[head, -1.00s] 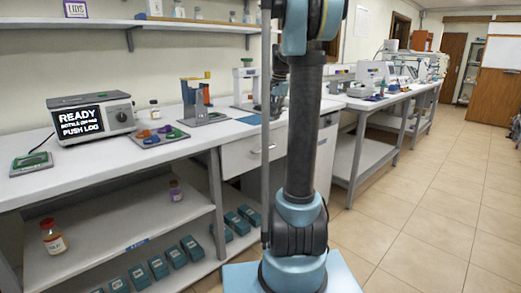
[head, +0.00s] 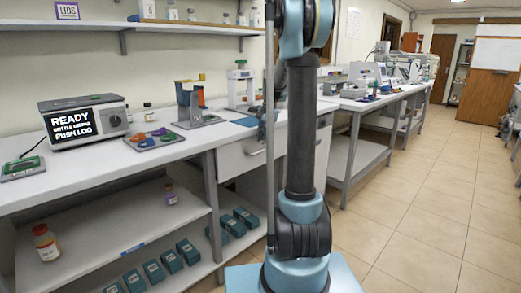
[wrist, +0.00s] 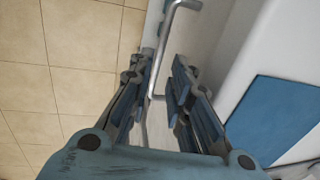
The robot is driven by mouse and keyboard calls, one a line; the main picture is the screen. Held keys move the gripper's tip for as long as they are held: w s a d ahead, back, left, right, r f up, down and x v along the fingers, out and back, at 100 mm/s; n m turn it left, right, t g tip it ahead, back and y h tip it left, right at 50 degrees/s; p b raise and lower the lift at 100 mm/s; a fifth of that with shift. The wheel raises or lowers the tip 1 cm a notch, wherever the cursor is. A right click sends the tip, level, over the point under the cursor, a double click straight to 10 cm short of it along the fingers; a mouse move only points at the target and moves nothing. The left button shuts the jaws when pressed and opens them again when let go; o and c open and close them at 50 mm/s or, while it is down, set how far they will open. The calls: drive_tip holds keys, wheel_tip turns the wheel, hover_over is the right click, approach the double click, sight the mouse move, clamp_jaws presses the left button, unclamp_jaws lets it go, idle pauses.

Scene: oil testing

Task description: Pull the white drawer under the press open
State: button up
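The white drawer (head: 236,160) sits under the bench top, below the press area, and its front looks flush with the frame. Its metal bar handle (head: 255,152) shows left of my arm. In the wrist view the handle (wrist: 166,38) runs between the fingers of my gripper (wrist: 160,72). The fingers are apart, and the bar lies nearer the left finger. I cannot tell if it touches. A small press with an orange and yellow top (head: 190,100) stands on the bench.
A grey bench leg (head: 212,190) stands left of the drawer. Tiled floor (head: 420,200) is clear at right.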

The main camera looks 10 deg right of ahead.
sight(263, 151)
drive_tip(key=shift+w+a+f, duration=0.15)
drive_tip(key=shift+w+f, duration=0.05)
drive_tip(key=shift+f, duration=1.15)
drive_tip(key=shift+w+a+f, duration=0.1)
drive_tip(key=shift+w+f, duration=0.1)
drive_tip(key=shift+f, duration=1.15)
